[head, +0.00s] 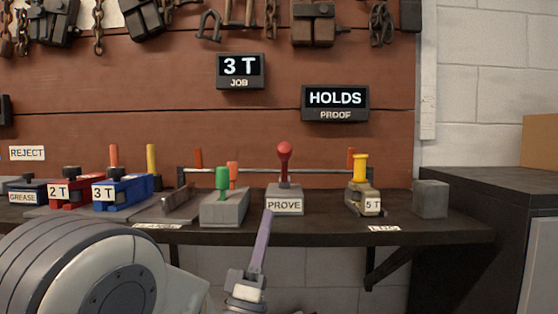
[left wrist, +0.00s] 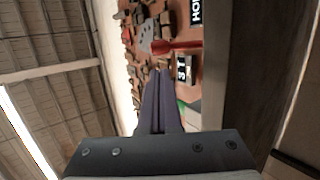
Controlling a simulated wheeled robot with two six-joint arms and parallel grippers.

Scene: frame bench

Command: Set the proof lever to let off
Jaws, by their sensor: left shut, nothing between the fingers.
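The proof lever (head: 284,165) has a red knob and stands about upright on a grey block labelled PROVE (head: 284,205) on the bench. In the left wrist view the red lever (left wrist: 175,46) shows sideways, just beyond the fingertips. My left gripper (head: 267,213) is shut and empty, its narrow purple fingers pointing up in front of the PROVE block's lower left part. In the left wrist view the closed fingers (left wrist: 157,75) lie together. Whether they touch the block cannot be told. The PROOF display (head: 335,100) reads HOLDS. My right gripper is not in view.
A green-knobbed lever block (head: 224,205) stands left of the PROVE block. A yellow-topped piece marked 5 T (head: 362,195) stands right. Blue 3 T (head: 122,190) and red 2 T (head: 75,190) pieces sit farther left. A JOB display (head: 240,68) reads 3 T. Chains hang above.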

